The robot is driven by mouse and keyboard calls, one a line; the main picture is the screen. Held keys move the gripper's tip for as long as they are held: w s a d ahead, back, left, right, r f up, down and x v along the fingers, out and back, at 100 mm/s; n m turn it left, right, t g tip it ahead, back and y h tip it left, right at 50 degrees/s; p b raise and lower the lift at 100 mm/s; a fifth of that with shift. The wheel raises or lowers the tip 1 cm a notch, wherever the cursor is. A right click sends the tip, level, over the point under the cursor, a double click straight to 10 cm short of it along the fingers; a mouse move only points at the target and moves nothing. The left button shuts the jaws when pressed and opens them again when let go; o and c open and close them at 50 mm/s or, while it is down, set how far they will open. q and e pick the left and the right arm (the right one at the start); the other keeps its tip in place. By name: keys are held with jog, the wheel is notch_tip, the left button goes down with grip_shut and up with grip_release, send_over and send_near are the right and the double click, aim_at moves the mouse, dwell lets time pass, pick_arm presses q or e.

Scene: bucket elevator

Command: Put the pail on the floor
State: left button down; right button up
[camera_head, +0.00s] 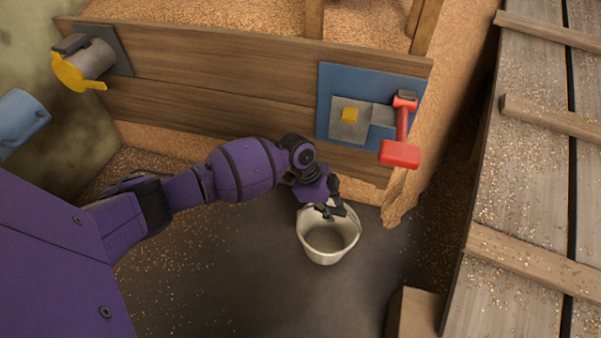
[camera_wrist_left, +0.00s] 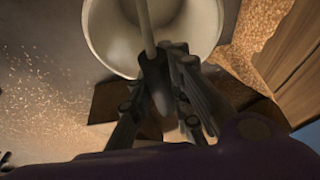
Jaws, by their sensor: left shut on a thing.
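The pail (camera_head: 328,240) is a pale, whitish bucket, upright with its open mouth facing up, and it looks empty. My left gripper (camera_head: 333,210) is at the far rim of the pail, shut on the pail's handle. In the left wrist view the pail (camera_wrist_left: 110,40) fills the top middle, and its handle runs down between the fingers of my left gripper (camera_wrist_left: 165,75). The dark floor (camera_head: 240,270) lies below the pail. I cannot tell whether the pail's base touches the floor. My right gripper is not in view.
A plank wall (camera_head: 220,70) carries a blue panel (camera_head: 335,85) with a red-handled lever (camera_head: 400,150) and a yellow button. A yellow crank (camera_head: 78,72) is at the left. A wooden ramp (camera_head: 520,190) stands at the right. Grain lies behind the planks.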

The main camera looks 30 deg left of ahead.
pick_arm(q)
jog(key=shift+w+f, duration=0.1)
jog(key=shift+w, duration=0.05)
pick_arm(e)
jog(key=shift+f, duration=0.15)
pick_arm(q)
jog(key=c, duration=1.6)
grip_release()
jog(key=p+v, duration=0.5)
jog(key=v, duration=0.6)
jog(key=shift+a+r, duration=0.1)
jog(key=shift+r, duration=0.2)
jog(key=shift+a+r, duration=0.1)
jog(key=shift+r, duration=0.05)
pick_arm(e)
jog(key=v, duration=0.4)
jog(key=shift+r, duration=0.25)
pick_arm(q)
jog(key=shift+s, duration=0.2)
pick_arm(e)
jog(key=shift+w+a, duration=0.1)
